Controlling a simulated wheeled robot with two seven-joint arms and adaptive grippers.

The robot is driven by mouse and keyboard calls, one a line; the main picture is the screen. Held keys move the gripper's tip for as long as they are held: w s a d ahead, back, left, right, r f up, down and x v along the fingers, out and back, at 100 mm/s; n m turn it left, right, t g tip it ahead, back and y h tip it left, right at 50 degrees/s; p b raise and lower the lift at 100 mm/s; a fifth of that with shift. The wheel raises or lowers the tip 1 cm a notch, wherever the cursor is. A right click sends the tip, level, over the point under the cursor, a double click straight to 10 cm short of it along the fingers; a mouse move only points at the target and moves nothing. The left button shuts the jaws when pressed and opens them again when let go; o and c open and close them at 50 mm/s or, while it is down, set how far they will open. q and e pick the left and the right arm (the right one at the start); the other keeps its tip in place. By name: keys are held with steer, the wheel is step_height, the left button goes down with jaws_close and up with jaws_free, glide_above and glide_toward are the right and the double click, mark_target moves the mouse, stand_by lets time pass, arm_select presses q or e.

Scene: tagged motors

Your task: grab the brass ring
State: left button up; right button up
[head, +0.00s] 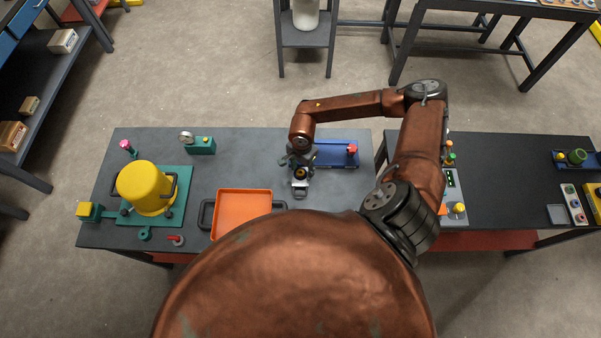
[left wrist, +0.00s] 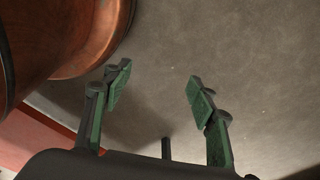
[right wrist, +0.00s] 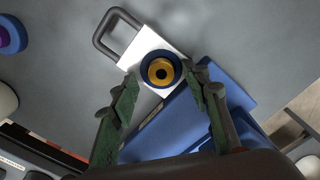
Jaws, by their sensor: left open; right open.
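The brass ring (right wrist: 150,67) shows in the right wrist view as a gold ring with a dark centre and a dark blue band around it, on a white plate (right wrist: 132,58) with a grey handle. In the head view the ring (head: 300,173) is small, just below my right gripper (head: 300,165). In the right wrist view my right gripper (right wrist: 160,82) is open, its fingertips on either side of the ring; I cannot tell whether they touch it. My left gripper (left wrist: 159,76) is open and empty above the floor; it is out of sight in the head view.
A blue tray (head: 335,155) with a red knob lies behind and right of the ring. An orange tray (head: 243,194) sits to the left, near the table's front edge. A yellow motor (head: 146,187) stands farther left. The grey tabletop (head: 255,150) has free room behind the orange tray.

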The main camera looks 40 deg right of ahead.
steer(key=shift+w, duration=0.25)
steer(key=shift+c, duration=1.2)
steer(key=shift+s, duration=0.15)
steer(key=c, duration=0.5)
jaws_close()
arm_select(q)
steer(key=shift+s+f, duration=0.1)
steer(key=shift+s, duration=0.75)
steer(key=shift+w, duration=0.1)
arm_select(e)
steer(key=shift+r, duration=0.1)
